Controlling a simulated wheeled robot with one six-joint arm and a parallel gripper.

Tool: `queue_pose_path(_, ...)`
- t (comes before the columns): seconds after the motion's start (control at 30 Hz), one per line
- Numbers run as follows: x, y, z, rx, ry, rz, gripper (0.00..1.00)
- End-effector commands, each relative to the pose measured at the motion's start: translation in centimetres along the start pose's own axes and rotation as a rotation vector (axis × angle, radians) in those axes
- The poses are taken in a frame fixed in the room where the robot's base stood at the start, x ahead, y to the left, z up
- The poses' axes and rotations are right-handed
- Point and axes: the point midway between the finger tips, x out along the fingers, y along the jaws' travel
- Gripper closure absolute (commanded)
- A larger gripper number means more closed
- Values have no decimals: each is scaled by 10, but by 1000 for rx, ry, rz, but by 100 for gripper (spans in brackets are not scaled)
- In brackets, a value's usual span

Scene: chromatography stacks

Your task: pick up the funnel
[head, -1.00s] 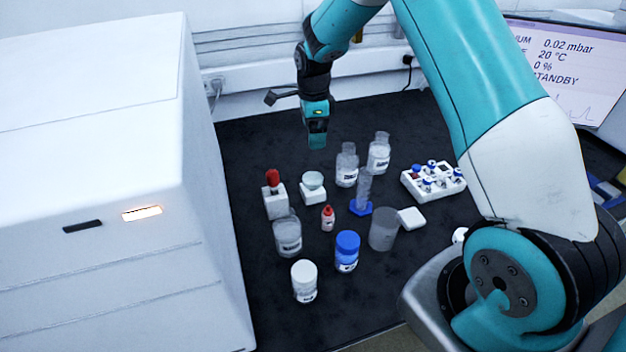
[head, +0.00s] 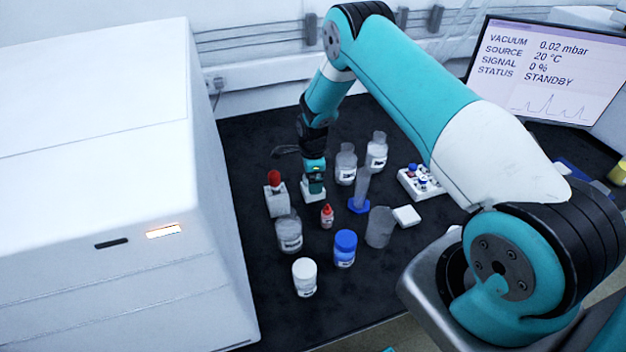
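My gripper (head: 315,184) points down over a small white block (head: 308,196) in the middle of the dark bench. The pale round-topped piece seen on this block a second ago, which looks like the funnel, is now hidden behind my gripper. I cannot tell whether the fingers touch it or are open or shut.
Left of the block stands a red-topped item in a white holder (head: 276,201). Close by are a small red bottle (head: 327,216), a glass beaker (head: 289,234), a blue-based cylinder (head: 359,204) and clear bottles (head: 346,165).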

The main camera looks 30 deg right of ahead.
Motion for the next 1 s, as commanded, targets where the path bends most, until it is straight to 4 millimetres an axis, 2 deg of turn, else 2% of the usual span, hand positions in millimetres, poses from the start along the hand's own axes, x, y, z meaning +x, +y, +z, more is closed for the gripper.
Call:
queue_pose_path(0.2,18,0,0,0,0,0,7)
queue_pose_path(0.4,19,0,0,0,0,0,7)
queue_pose_path(0.63,19,0,0,0,0,0,60)
queue_pose_path(1.0,15,-1,0,0,-1,-2,61)
